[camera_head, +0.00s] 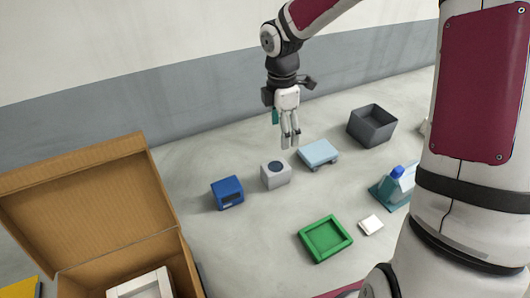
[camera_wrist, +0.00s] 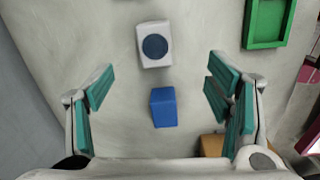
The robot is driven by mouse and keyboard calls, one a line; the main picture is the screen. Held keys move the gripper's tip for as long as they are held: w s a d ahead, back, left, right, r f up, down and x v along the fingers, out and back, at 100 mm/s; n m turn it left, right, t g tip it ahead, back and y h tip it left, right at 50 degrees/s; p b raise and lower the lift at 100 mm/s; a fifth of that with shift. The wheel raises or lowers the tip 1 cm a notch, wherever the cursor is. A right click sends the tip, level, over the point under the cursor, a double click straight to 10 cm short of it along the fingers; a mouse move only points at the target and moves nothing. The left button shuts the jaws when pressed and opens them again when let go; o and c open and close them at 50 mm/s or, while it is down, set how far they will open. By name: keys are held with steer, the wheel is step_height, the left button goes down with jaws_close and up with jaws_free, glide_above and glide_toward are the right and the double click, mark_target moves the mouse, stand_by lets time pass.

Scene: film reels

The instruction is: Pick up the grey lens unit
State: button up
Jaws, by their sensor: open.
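The grey lens unit (camera_head: 276,175) is a small light-grey block with a dark round disc on its top. It stands on the pale floor surface, between a blue box and a light-blue platform. In the wrist view the lens unit (camera_wrist: 154,46) lies above the middle, past the fingertips and roughly between their lines. My gripper (camera_head: 289,143) hangs above the surface, slightly right of and behind the lens unit in the head view.
A blue box (camera_head: 227,193) stands left of the lens unit. A light-blue platform (camera_head: 318,152), dark grey bin (camera_head: 372,126), green tray (camera_head: 346,244), white tile (camera_head: 371,225) and blue-capped bottle (camera_head: 398,181) are to the right. An open cardboard box (camera_head: 110,262) is front left.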

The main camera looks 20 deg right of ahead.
mark_target(276, 166)
steer(key=shift+n+y, duration=0.3)
steer(key=shift+n, duration=0.4)
steer(key=f, duration=0.3)
steer(key=w+f, duration=0.1)
steer(key=f, duration=0.7)
steer(key=shift+w+a, duration=0.2)
steer(key=shift+w, duration=0.1)
steer(key=shift+s+a+f+p, duration=0.15)
steer(key=shift+f+p, duration=0.1)
steer(key=shift+f, duration=1.1)
steer(key=shift+s+a+f+p, duration=0.15)
steer(key=shift+f+p, duration=0.1)
steer(key=shift+f, duration=1.05)
jaws_close()
